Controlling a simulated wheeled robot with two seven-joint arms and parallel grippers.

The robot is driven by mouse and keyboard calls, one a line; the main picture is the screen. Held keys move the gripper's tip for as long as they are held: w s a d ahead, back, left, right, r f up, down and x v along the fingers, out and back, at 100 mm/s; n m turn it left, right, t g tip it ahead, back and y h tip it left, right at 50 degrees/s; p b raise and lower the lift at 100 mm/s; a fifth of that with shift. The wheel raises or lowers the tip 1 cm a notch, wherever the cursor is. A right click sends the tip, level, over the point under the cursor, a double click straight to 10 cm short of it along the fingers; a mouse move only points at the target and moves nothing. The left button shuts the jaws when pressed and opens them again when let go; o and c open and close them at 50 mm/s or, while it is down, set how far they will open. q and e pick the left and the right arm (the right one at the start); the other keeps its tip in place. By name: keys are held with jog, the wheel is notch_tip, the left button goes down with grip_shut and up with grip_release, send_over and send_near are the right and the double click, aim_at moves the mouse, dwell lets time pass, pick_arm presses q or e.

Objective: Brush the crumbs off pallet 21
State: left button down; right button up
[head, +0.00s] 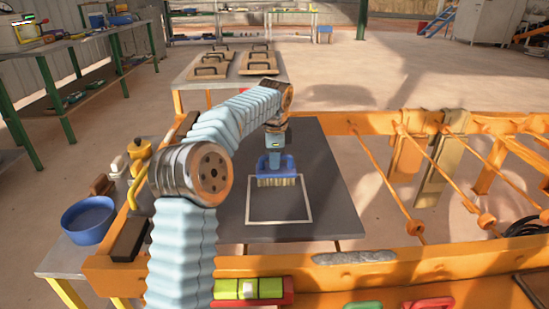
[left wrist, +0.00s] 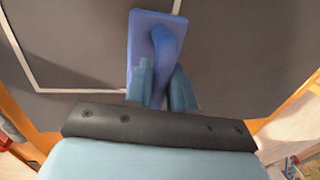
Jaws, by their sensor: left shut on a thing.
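My left gripper (head: 274,141) is shut on the handle of a blue brush (head: 277,167) with pale bristles pointing down. The brush is over the dark flat board (head: 318,205), at the far edge of a white square outline drawn on it. I cannot tell whether the bristles touch the board. In the left wrist view, the gripper fingers (left wrist: 162,90) straddle the handle of the brush (left wrist: 143,40). No number 21 is readable and no crumbs can be made out. My right gripper is not in view.
An orange frame (head: 460,275) runs along the front and right. A blue bowl (head: 88,222) stands on a side table at left. Several handled boards (head: 208,69) lie on a table behind.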

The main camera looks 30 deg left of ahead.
aim_at(282, 174)
pick_arm(q)
jog(key=shift+w+d+f, duration=0.15)
jog(key=shift+w+d, duration=0.45)
jog(key=shift+d, duration=0.15)
jog(key=shift+s+d+f+b, duration=0.15)
jog(key=shift+s+d+b, duration=0.15)
jog(key=shift+b, duration=0.3)
jog(key=shift+s+d+b, duration=0.45)
jog(key=shift+s+b, duration=0.25)
jog(key=shift+s, duration=0.1)
jog(key=shift+s+d+r+b, duration=0.25)
jog(key=shift+s+d+b, duration=0.1)
jog(key=shift+s, duration=0.25)
jog(key=shift+r, duration=0.15)
jog(key=shift+r+p, duration=1.65)
jog(key=shift+r, duration=1.3)
